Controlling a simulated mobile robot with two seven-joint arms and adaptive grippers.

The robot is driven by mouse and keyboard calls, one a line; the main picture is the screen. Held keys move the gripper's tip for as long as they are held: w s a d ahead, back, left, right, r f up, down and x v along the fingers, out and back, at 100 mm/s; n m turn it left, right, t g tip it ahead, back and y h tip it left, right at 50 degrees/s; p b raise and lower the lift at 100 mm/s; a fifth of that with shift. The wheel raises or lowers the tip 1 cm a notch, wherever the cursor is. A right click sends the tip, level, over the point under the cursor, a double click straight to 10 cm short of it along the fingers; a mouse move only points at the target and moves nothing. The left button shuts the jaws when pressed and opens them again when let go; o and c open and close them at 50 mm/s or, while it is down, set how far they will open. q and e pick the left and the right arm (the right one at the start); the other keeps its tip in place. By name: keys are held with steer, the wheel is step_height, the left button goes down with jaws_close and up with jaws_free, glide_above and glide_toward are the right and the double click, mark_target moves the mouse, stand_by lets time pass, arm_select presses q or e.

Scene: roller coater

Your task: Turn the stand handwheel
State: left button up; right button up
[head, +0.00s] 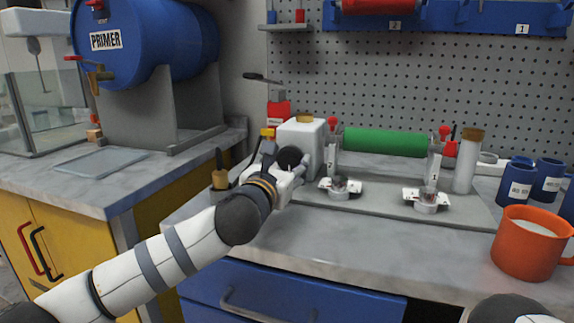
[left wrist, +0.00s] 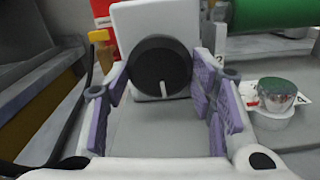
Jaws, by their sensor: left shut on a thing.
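The stand handwheel is a dark round wheel (head: 290,157) on the front of a white housing (head: 305,135) at the left end of the roller stand. In the left wrist view the black handwheel (left wrist: 160,62) faces me and shows a short pale pin, tilted slightly from upright. My left gripper (head: 292,168) is at the wheel and partly covers it in the head view. Its purple-padded fingers (left wrist: 163,80) stand on either side of the wheel's rim, shut on it. My right gripper is out of view.
An orange mug (head: 530,243) and blue cups (head: 517,182) stand at right. A blue PRIMER drum (head: 145,40) is at left. The front counter (head: 380,245) is mostly clear.

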arm_select(q)
steer(key=o, duration=1.2)
steer(key=shift+c, duration=0.2)
steer(key=shift+s, duration=0.1)
steer(key=v, duration=1.2)
